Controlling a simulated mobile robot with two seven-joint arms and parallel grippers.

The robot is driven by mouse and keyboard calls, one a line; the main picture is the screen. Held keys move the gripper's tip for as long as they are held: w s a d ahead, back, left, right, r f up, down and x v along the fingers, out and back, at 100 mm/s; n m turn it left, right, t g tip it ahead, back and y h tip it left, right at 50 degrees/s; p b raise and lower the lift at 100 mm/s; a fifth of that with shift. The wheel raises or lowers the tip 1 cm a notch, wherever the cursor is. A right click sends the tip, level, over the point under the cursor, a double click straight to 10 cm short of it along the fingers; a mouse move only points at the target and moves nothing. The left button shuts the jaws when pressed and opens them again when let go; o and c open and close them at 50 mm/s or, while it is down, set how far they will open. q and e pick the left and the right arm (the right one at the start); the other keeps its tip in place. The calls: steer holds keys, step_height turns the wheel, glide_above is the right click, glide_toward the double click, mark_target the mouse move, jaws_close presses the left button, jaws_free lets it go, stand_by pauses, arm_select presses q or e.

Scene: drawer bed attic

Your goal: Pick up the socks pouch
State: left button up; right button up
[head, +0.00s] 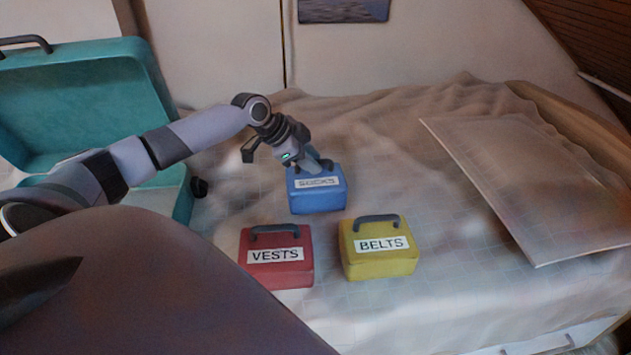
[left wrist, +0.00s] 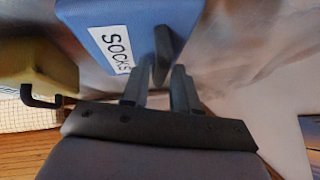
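The blue pouch labelled SOCKS (head: 318,198) rests upright on the bed, behind the red and yellow pouches. My left gripper (head: 316,165) reaches down from above to the top of this pouch and partly covers it. In the left wrist view the blue pouch (left wrist: 112,18) fills the upper middle, with its dark handle (left wrist: 160,55) between or just beyond the two fingertips of my left gripper (left wrist: 158,80). The fingers stand a small gap apart. Whether they press on the handle cannot be made out. My right gripper is not in view.
A red VESTS pouch (head: 277,273) and a yellow BELTS pouch (head: 378,262) stand in front on the bed (head: 440,300). An open teal suitcase (head: 85,95) is at the left. A flat pale panel (head: 540,180) lies at the right. Bed between pouches and panel is clear.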

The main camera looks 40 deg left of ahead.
arm_select(q)
jaws_close()
steer(key=shift+r, duration=0.1)
